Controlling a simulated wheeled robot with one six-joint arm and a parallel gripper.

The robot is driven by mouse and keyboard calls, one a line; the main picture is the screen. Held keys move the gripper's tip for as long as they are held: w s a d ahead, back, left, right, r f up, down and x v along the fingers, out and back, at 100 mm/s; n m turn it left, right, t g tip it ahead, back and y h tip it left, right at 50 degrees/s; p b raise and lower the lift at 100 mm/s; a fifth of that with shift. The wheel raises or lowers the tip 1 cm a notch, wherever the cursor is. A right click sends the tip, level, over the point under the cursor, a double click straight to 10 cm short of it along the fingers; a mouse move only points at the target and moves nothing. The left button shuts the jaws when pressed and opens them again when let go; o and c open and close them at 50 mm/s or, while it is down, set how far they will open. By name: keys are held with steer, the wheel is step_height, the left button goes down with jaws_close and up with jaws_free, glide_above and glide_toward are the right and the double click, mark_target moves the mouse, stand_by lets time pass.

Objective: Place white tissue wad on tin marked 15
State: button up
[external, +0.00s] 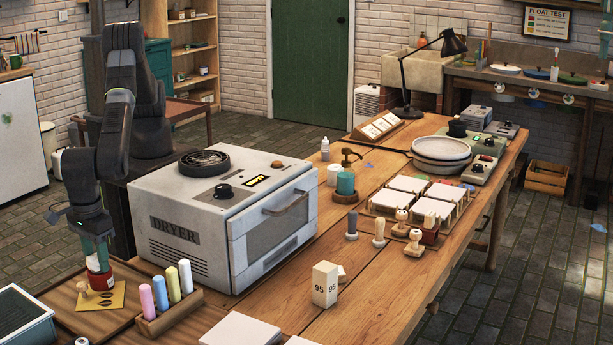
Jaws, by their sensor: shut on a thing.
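My gripper (97,259) is at the lower left, pointing down, with its green fingers shut on a small pale thing that looks like the white tissue wad (95,265). A small red tin (102,281) stands directly below the fingertips, on or beside a yellow card (98,297). The pale thing is at the tin's top; I cannot tell whether it touches. No number can be read on the tin at this size, and the fingers hide part of the wad.
A wooden stamp (83,289) is close by on the card. A rack of coloured sticks (168,311) stands to the right. The large white dryer (225,215) is behind it. A grey-blue bin (24,318) is at the left corner.

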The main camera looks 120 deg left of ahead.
mark_target(96, 255)
steer(key=o, duration=0.9)
steer(key=shift+f, duration=0.1)
step_height(96, 255, up, 12)
steer(key=shift+r+b, duration=0.2)
steer(key=shift+b, duration=0.55)
